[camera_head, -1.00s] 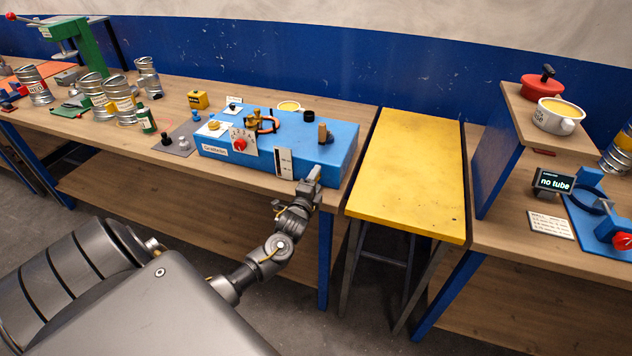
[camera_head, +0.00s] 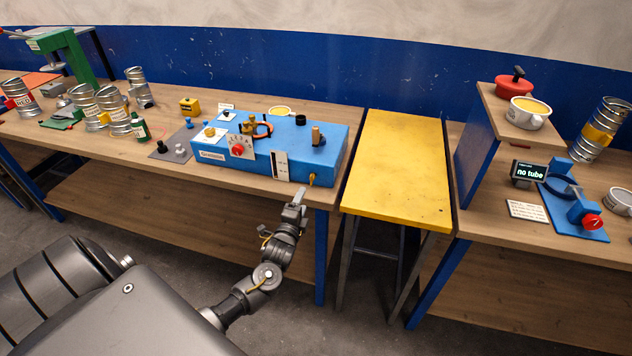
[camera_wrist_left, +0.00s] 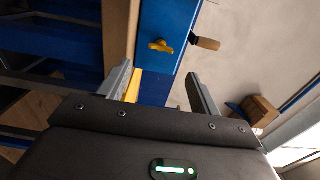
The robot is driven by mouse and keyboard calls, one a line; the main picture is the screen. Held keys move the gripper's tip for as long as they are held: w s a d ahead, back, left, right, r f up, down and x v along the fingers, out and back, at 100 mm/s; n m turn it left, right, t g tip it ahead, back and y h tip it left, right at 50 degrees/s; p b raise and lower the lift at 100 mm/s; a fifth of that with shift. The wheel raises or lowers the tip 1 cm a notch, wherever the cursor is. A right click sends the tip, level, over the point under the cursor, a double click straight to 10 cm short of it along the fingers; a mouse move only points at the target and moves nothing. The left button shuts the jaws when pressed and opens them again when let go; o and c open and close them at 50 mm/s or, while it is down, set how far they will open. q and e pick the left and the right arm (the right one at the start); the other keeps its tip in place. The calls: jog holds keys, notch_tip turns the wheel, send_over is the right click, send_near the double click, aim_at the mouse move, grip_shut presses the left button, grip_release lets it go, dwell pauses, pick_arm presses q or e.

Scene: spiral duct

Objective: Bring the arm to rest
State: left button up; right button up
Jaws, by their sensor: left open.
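My left arm comes in from the lower left in the head view. Its gripper (camera_head: 296,203) is just in front of the bench's front edge, below the right end of the blue machine (camera_head: 330,150), and apart from it. In the left wrist view the two fingers of the gripper (camera_wrist_left: 160,88) stand wide apart with nothing between them. Beyond them, the wrist view shows a blue surface with a yellow knob (camera_wrist_left: 161,46) and a wooden handle (camera_wrist_left: 207,43). My right gripper is in neither view.
A yellow-topped stand (camera_head: 398,165) is right of the wooden bench (camera_head: 100,150). Farther right, another bench holds a "no tube" display (camera_head: 528,173) and a blue fixture (camera_head: 575,210). Several metal duct pieces stand at left. Floor in front of the benches is open.

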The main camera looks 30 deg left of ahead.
pick_arm(q)
jog(key=s+d+f+n+g+h+b, duration=0.1)
jog(key=s+d+f+n+g, duration=0.3)
jog(key=f, duration=0.7)
jog(key=s+a+f+n+g+h+b, duration=0.1)
jog(key=s+f+n, duration=0.1)
jog(key=s+f, duration=0.6)
jog(key=s+d+f+n+g+h+b, duration=0.1)
jog(key=s+d+f+n+g, duration=0.15)
jog(key=f, duration=1.05)
jog(key=s+d+f+n+g+h+b, duration=0.1)
jog(key=s+f, duration=0.5)
jog(key=s, duration=0.6)
jog(key=s+d+f+n+g+b, duration=0.1)
jog(key=s+d+f+g+b, duration=0.1)
jog(key=s+d+f+g, duration=0.2)
jog(key=s+d+f+n+g+h+b, duration=0.1)
jog(key=s+d+f+g, duration=0.2)
jog(key=s+f, duration=0.7)
jog(key=s, duration=1.1)
jog(key=shift+d+f+g+h, duration=0.25)
jog(key=shift+g+h, duration=0.05)
jog(key=shift+g, duration=0.05)
